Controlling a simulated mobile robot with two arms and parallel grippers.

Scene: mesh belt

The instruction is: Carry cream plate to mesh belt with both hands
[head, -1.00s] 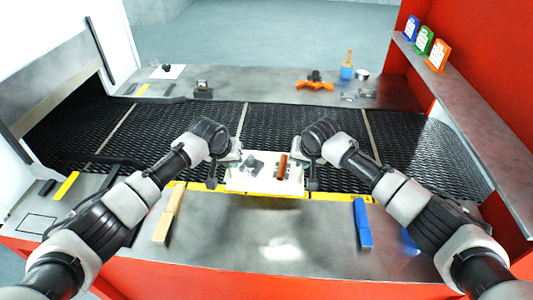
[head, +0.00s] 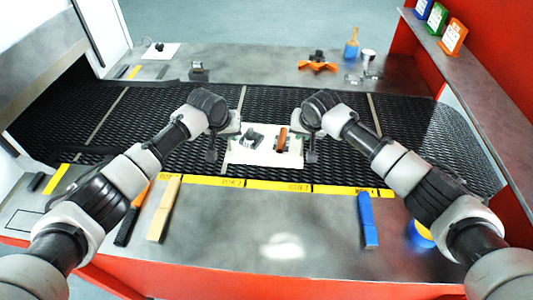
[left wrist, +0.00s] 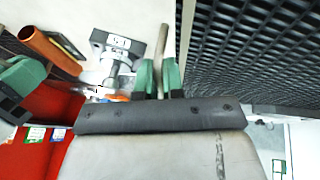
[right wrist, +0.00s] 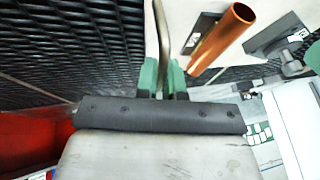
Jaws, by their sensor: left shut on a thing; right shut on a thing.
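The cream plate (head: 240,155) is held over the black mesh belt (head: 403,120), just beyond the yellow strip; I cannot tell whether it touches the belt. A grey clamp-like fixture (head: 250,138) and a copper tube (head: 282,139) are on the plate, and both show in the right wrist view, the tube (right wrist: 222,40) nearer. My left gripper (left wrist: 158,78) is shut on a grey bar handle (left wrist: 161,42) at the plate's left side. My right gripper (right wrist: 164,80) is shut on a similar handle (right wrist: 161,35) at its right side.
A yellow marked strip (head: 283,187) lines the belt's near edge. On the near counter are a tan block (head: 164,208) and a blue block (head: 368,220). An orange tool (head: 317,66), a blue bottle (head: 351,50) and a cup (head: 368,56) stand on the far counter. Belt is clear around the plate.

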